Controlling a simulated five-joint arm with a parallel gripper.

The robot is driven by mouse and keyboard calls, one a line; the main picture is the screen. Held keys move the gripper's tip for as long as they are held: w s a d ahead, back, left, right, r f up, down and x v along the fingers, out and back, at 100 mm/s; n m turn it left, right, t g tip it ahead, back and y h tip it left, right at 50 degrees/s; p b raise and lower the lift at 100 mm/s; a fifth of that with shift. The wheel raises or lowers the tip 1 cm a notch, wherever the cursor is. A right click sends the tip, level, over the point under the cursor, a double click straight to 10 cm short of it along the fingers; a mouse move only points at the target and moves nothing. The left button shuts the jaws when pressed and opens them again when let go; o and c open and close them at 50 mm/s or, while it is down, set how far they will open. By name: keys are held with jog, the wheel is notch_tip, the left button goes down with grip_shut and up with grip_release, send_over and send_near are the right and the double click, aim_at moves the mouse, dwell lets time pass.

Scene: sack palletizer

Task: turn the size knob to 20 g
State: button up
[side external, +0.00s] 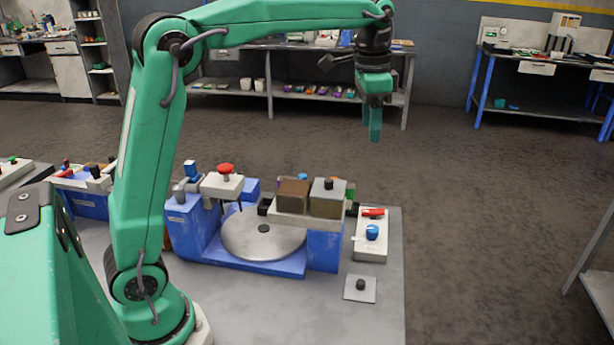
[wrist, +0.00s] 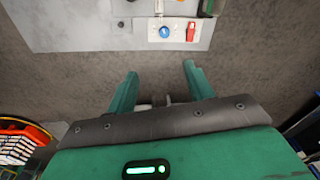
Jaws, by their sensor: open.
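A blue knob (side external: 372,232) sits on a white control box (side external: 370,250) at the right end of the bench. It also shows in the wrist view (wrist: 165,32), near the top, with a pale dial around it. No size marks are readable, so its setting cannot be told. A red switch (side external: 373,212) is on the same box, beside the knob; in the wrist view it is right of the knob (wrist: 191,31). My gripper (side external: 374,136) is raised high above the bench, pointing down, empty. In the wrist view its fingers (wrist: 160,72) are apart, clear of the knob.
A black knob on a small grey plate (side external: 360,297) lies in front of the box. Left of the box stands a blue machine with a round grey turntable (side external: 262,240) and raised blocks (side external: 327,200). The air around my gripper is free.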

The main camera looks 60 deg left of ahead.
jog(key=shift+w+f+m, duration=0.5)
jog(key=shift+w+f, duration=0.8)
jog(key=shift+w, duration=0.65)
send_over(372, 228)
jog(key=shift+g, duration=0.4)
notch_tip(372, 228, down, 18)
jog(key=shift+r, duration=0.15)
jog(key=shift+f, duration=3.85)
jog(key=c, duration=1)
